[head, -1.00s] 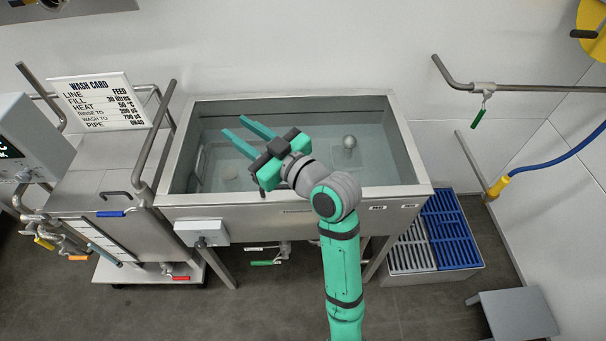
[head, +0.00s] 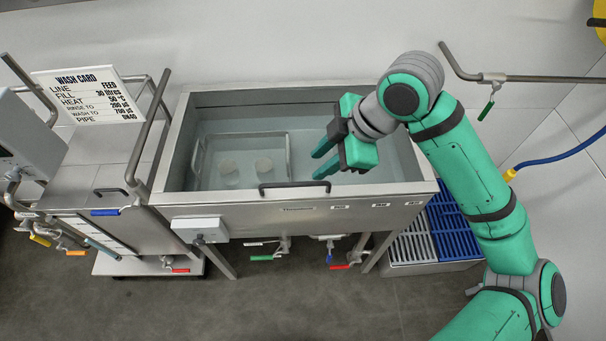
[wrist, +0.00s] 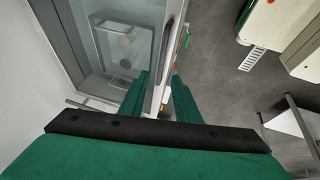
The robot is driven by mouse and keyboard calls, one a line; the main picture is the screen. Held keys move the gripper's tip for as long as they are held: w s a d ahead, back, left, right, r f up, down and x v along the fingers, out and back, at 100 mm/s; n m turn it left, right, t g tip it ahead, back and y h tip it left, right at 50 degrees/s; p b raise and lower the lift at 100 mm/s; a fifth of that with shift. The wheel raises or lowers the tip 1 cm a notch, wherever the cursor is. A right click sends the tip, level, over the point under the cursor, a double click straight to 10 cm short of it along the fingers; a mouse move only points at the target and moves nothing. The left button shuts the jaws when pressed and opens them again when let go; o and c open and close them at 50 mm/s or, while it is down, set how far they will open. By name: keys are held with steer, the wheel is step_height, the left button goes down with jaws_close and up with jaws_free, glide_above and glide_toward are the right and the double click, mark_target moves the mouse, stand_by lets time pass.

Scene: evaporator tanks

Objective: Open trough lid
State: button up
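The steel trough (head: 170,178) stands in the middle of the head view, with a pale, see-through top surface (head: 235,125). The handle also shows as a dark bar in the wrist view (wrist: 171,35). My gripper (head: 316,163) is open and empty, apparently over the right half of the trough, above and right of the handle and apart from it. Its two green fingers also show in the wrist view (wrist: 160,76), with a gap between them. The arm hides part of the trough's back right corner.
A steel cabinet (head: 105,180) with a wash card (head: 88,95) and rails stands against the trough's left side. A grey control box (head: 199,228) is on the trough front. Blue and white grates (head: 465,235) lie to the right. The floor (head: 300,305) in front is clear.

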mark_target(300, 184)
steer(key=x, duration=1)
steer(key=shift+d+f, duration=0.15)
steer(key=shift+f, duration=0.3)
steer(key=shift+s, duration=0.1)
jaws_close()
